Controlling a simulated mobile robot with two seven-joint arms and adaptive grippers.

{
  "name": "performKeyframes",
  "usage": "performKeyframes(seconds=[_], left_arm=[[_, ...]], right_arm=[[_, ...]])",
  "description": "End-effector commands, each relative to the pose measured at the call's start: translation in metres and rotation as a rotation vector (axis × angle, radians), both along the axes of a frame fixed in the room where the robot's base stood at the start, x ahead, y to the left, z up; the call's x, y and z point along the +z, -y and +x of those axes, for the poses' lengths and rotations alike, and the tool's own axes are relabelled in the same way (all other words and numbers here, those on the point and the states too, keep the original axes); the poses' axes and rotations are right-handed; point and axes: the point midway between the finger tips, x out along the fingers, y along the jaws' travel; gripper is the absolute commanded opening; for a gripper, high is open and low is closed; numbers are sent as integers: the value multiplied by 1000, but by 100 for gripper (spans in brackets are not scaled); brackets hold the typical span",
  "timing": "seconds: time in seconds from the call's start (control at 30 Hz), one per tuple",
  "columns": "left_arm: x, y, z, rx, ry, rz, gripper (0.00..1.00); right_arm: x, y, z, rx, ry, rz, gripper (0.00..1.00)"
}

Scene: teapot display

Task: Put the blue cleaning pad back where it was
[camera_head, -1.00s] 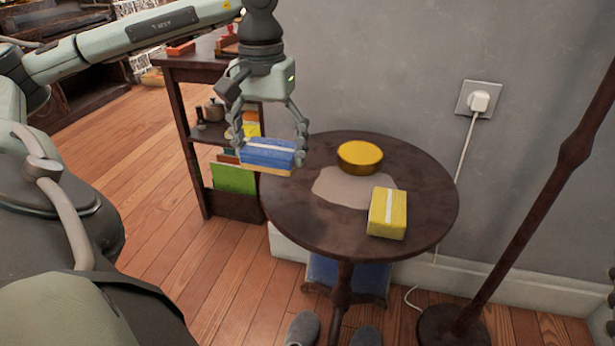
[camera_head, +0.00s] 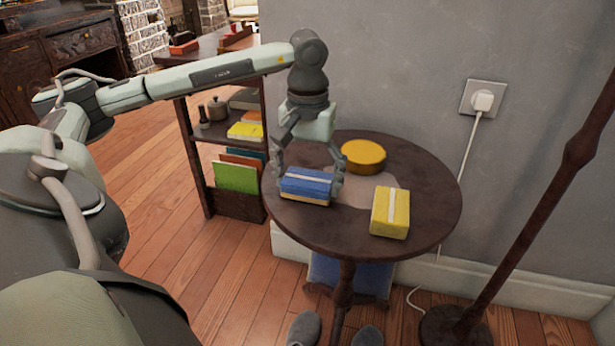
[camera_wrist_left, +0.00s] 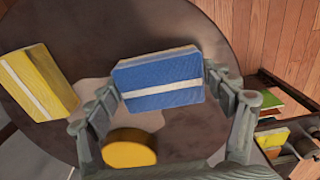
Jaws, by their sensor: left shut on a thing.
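The blue cleaning pad (camera_head: 306,186) has a pale stripe across it. It is at the left part of the round dark table (camera_head: 420,226), on its top or just above it; I cannot tell which. My left gripper (camera_head: 310,182) is shut on the pad, one finger at each end. In the left wrist view the blue pad (camera_wrist_left: 158,80) lies between the fingers (camera_wrist_left: 160,95). A yellow pad (camera_head: 390,212) with a white stripe lies right of it, and a round yellow tin (camera_head: 363,156) sits behind. My right gripper is not in view.
A pale patch (camera_head: 355,198) marks the tabletop between the pads. A dark shelf (camera_head: 236,204) with books and a small pot stands left of the table. A wooden pole (camera_head: 500,255) rises at the right. A wall socket (camera_head: 482,99) with a cable is behind.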

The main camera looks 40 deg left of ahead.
Motion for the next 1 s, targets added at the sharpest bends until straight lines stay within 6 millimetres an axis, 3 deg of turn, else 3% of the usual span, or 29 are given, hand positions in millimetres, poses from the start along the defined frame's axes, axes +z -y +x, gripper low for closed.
performKeyframes(seconds=[0.13, 0.17, 0.3, 0.77, 1.0], left_arm=[[-3, 0, 0, 0, 0, 0, 54], [-3, 0, 0, 0, 0, 0, 82], [-2, 0, 0, 0, 0, 0, 99], [4, 0, 0, 0, 1, 0, 100], [52, 0, 1, 0, 6, -1, 100]], right_arm=[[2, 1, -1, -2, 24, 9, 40], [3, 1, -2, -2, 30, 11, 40], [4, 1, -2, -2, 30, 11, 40], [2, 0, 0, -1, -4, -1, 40], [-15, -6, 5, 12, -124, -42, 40]])
